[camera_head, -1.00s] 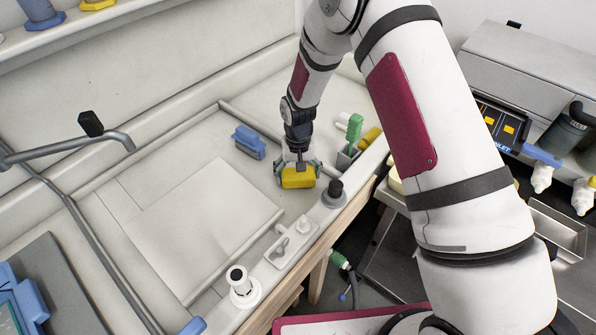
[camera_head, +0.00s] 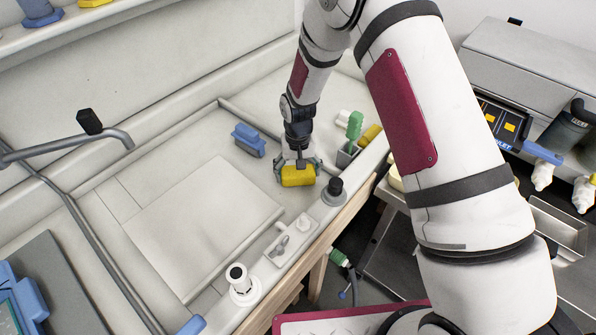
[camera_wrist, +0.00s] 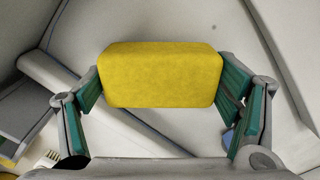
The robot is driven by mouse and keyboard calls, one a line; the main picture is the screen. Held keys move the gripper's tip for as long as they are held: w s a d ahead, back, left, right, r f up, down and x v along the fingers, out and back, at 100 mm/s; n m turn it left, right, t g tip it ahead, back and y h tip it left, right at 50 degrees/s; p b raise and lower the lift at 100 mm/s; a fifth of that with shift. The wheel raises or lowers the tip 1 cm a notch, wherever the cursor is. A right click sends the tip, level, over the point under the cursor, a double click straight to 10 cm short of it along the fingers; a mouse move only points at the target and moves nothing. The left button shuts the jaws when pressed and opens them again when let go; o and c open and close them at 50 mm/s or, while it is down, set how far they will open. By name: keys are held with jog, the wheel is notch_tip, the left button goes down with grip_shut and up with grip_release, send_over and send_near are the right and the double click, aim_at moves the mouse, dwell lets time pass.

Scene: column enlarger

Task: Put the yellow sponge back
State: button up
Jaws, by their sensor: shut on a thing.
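The yellow sponge (camera_head: 298,177) is held between the fingers of my gripper (camera_head: 298,168) over the right part of the worktop. In the wrist view the sponge (camera_wrist: 160,75) is a plain yellow block. The green-lined fingers of my gripper (camera_wrist: 165,98) press on its left and right ends. I cannot tell whether the sponge touches the worktop beneath.
A blue object (camera_head: 249,140) lies left of my gripper. A grey holder (camera_head: 346,154) with a green brush (camera_head: 354,126) stands to the right. A flat white board (camera_head: 200,225) lies left.

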jog(key=shift+f, duration=0.65)
dwell(0.9)
jog(key=o, duration=1)
jog(key=shift+c, duration=0.2)
jog(key=shift+r, duration=0.1)
jog(key=shift+r+p, duration=0.7)
jog(key=shift+r, duration=3.2)
notch_tip(320, 180, up, 12)
